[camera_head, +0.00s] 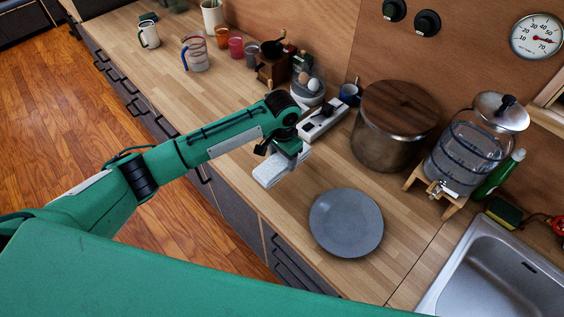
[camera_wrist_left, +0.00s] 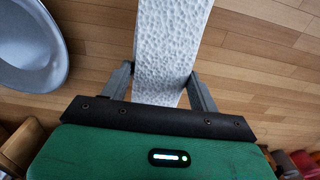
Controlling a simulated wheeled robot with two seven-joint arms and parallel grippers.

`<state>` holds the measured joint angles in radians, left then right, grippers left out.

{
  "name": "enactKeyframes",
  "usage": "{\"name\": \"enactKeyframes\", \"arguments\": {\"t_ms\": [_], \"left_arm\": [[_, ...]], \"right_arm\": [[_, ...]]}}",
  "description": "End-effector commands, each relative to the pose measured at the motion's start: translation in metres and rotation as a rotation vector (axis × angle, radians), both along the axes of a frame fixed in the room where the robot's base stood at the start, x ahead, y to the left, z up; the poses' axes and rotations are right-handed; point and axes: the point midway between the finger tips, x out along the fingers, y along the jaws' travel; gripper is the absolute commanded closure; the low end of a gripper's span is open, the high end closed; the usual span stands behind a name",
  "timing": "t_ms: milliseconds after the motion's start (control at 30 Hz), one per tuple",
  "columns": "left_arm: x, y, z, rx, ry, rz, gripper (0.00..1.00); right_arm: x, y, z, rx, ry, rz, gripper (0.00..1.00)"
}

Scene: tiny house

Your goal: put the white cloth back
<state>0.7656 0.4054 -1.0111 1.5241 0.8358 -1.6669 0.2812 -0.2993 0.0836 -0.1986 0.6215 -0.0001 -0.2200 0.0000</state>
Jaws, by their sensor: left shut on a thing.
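The white cloth (camera_head: 275,170) is a folded, textured strip. My left gripper (camera_head: 297,155) is shut on it, above the wooden counter and left of the grey plate. In the left wrist view the cloth (camera_wrist_left: 168,45) runs between the two fingers of the left gripper (camera_wrist_left: 165,75) and out of the top of the picture. Whether the cloth touches the counter is hard to tell. My right gripper is not in view.
The grey plate (camera_head: 346,222) lies on the counter (camera_head: 262,202). Behind stand a large wooden-lidded pot (camera_head: 390,145), a white-and-black box (camera_head: 322,122) and a glass dispenser (camera_head: 465,155). A steel sink (camera_head: 500,280) is at lower right. Mugs and jars line the back.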

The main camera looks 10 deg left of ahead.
Motion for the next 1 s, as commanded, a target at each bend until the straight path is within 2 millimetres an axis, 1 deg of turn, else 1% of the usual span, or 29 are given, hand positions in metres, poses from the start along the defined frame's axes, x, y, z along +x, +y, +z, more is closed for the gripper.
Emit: {"name": "enactKeyframes", "arguments": {"t_ms": [67, 233, 333, 400, 733, 767, 800, 867, 1000], "left_arm": [[0.000, 0.000, -0.006, 0.001, 0.001, 0.000, 0.57], [-0.001, 0.000, -0.031, 0.001, 0.003, 0.002, 0.57], [0.000, 0.000, -0.042, 0.001, 0.001, 0.000, 0.57], [0.000, 0.000, -0.045, 0.001, -0.001, 0.000, 0.57], [0.000, 0.000, -0.048, 0.001, -0.001, 0.000, 0.57], [0.000, 0.000, -0.049, 0.001, -0.001, 0.000, 0.37], [0.000, 0.000, -0.048, 0.001, -0.001, 0.000, 0.29], [0.000, 0.000, -0.048, 0.001, -0.001, 0.000, 0.17], [0.000, 0.000, -0.048, 0.001, -0.001, 0.000, 0.17]], "right_arm": [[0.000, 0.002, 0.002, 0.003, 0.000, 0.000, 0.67], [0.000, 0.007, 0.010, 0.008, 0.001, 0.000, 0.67], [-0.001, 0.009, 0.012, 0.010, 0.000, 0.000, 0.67], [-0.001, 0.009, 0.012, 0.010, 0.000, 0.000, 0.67], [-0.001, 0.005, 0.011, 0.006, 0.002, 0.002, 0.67], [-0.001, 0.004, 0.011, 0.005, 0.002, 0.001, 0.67], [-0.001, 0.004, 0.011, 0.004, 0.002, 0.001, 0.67], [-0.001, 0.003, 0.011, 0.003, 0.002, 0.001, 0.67], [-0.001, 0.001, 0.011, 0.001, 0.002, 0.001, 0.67]]}}
